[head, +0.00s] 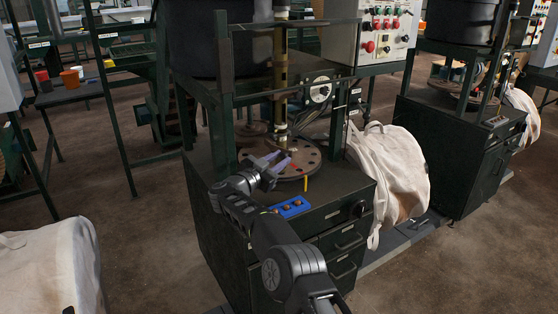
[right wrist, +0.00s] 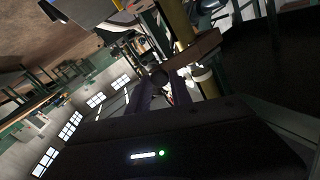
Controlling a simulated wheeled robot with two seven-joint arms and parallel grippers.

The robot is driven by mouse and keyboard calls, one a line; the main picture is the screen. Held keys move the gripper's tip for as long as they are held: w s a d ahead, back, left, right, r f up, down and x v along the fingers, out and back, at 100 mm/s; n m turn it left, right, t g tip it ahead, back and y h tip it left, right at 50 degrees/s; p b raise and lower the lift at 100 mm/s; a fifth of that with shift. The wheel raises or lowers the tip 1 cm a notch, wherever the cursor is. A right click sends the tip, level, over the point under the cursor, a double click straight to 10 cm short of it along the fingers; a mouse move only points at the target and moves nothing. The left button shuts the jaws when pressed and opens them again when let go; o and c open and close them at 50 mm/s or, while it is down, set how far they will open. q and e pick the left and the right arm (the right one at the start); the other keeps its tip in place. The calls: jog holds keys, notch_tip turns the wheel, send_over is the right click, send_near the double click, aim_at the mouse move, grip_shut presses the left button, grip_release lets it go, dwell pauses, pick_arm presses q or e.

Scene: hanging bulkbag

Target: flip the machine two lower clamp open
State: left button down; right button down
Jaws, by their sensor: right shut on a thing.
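The machine is a dark green frame on a black cabinet (head: 215,220), with a brownish vertical pipe (head: 281,75) above a round plate with holes (head: 308,163). My right gripper (head: 283,161) is low over this plate, just in front of the pipe's foot. Its two fingers also show in the right wrist view (right wrist: 160,92), closed in on a small dark part with a rounded end (right wrist: 160,76), which looks like the lower clamp's handle. The fingers hide most of the clamp, so its angle is unclear. My left gripper is out of view.
A control panel (head: 385,30) is behind. Another white bag (head: 45,270) lies at lower left.

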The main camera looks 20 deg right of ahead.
jog(key=c, duration=1.1)
grip_release()
jog(key=shift+d, duration=0.1)
jog(key=shift+c, duration=0.2)
jog(key=shift+s+a, duration=0.15)
jog(key=shift+a, duration=0.35)
jog(key=b+v, duration=0.1)
jog(key=v, duration=0.6)
jog(key=shift+d+r, duration=0.1)
jog(key=shift+c, duration=0.3)
